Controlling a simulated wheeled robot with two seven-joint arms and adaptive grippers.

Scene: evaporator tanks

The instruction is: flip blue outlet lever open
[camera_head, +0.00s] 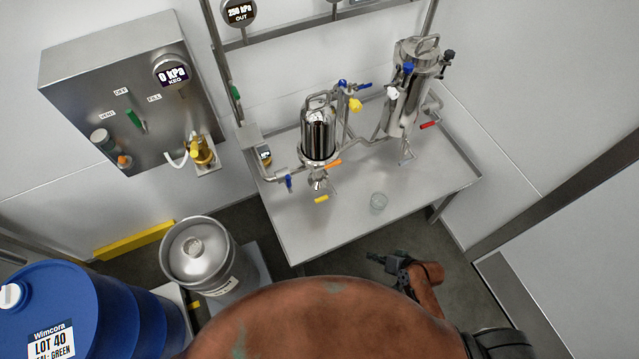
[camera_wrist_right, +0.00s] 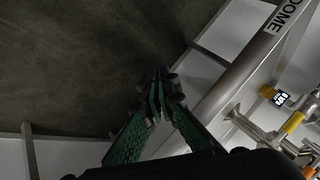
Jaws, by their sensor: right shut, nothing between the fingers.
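A blue lever (camera_head: 289,183) hangs down on the pipe at the left of the steel table, left of the small shiny tank (camera_head: 318,135). More blue levers (camera_head: 364,86) show at the back, between the small tank and the tall tank (camera_head: 410,90). I cannot tell from labels which one is the outlet lever. My right gripper (camera_head: 371,257) is in front of the table's front edge, apart from all levers. Its fingers meet with nothing between them in the right wrist view (camera_wrist_right: 159,82). My left gripper does not show.
Yellow (camera_head: 321,199), orange (camera_head: 331,163) and red (camera_head: 430,125) handles also stick out. A keg (camera_head: 198,255) and blue drum (camera_head: 95,310) stand at left.

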